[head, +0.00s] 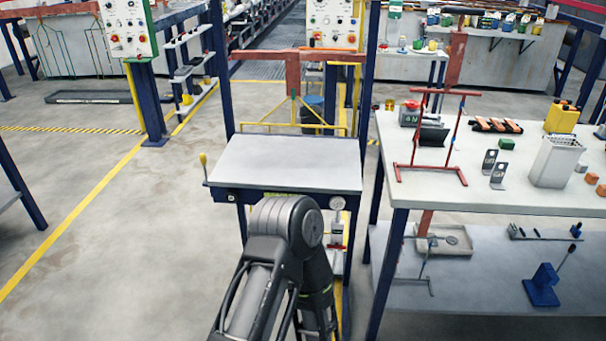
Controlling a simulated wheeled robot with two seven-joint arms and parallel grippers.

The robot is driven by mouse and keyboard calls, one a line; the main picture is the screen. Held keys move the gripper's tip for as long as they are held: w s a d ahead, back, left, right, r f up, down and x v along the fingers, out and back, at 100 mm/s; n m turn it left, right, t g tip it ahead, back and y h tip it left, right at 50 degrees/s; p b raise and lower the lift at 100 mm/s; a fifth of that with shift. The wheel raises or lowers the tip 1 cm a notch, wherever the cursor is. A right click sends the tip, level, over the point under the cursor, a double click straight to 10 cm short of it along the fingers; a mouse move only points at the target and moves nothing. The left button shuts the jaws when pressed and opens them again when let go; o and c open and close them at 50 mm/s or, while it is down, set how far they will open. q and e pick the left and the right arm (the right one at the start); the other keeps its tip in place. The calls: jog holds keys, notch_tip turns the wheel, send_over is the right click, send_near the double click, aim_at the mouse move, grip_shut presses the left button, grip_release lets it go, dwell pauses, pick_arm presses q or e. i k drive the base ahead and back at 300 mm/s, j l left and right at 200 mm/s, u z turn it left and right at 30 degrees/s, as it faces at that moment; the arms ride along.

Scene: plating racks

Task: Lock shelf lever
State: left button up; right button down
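A grey shelf (285,163) sits on a dark blue frame in the middle of the head view. One of my dark arms (285,225) rises from the bottom middle, in front of the shelf's front edge, and hides part of the frame. I cannot tell which arm it is. Neither gripper shows, and none is seen near the lever.
A white workbench (480,203) on the right holds a red rack (437,140), metal brackets, a white box (556,160) and a yellow container (561,117). A blue clamp stand (542,285) is on its lower shelf. The floor left of the lever is clear.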

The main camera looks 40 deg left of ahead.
aim_at(203, 157)
jog(key=u, duration=0.9)
jog(key=i+j+u, duration=0.2)
jog(key=j, duration=0.15)
jog(key=i+j+u, duration=0.2)
jog(key=j, duration=0.2)
jog(key=i+j+u, duration=0.2)
jog(key=j, duration=0.1)
